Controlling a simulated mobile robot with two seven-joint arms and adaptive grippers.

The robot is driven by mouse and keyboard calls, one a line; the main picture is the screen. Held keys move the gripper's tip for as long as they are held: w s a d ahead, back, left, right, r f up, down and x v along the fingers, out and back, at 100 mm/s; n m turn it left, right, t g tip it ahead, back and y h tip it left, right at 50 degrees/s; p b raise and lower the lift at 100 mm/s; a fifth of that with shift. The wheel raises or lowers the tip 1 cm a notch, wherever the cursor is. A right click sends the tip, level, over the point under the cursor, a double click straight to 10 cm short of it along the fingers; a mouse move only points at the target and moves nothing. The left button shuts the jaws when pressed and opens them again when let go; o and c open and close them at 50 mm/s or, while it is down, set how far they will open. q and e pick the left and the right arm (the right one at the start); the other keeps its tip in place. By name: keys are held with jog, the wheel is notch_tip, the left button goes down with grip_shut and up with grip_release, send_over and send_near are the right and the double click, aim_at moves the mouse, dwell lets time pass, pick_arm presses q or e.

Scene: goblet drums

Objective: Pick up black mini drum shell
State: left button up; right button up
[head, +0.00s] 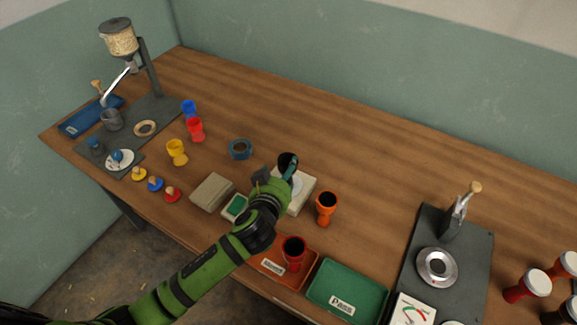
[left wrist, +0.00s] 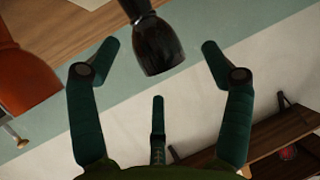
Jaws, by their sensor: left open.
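The black mini drum shell (head: 287,161) stands near the middle of the table, its lower part hidden behind my left gripper (head: 287,178). In the left wrist view the black shell (left wrist: 158,42) lies between the fingertips, with a visible gap on both sides. The left gripper is open and empty, its fingers spread around the shell's near end without closing on it. My right gripper is in neither view.
An orange drum shell (head: 327,207) stands close to the right of the gripper. A red shell (head: 293,252) stands in the orange tray (head: 268,268), beside the green tray (head: 345,290). Yellow (head: 176,152), red and blue shells stand left. The back of the table is clear.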

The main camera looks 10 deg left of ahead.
aim_at(287, 165)
pick_arm(q)
jog(key=shift+p+x, duration=0.45)
jog(key=shift+x, duration=0.55)
jog(key=x, duration=0.3)
jog(key=shift+d, duration=0.1)
jog(key=shift+w, duration=0.2)
jog(key=shift+c, duration=0.4)
jog(key=c, duration=1)
jog(key=shift+c, duration=0.7)
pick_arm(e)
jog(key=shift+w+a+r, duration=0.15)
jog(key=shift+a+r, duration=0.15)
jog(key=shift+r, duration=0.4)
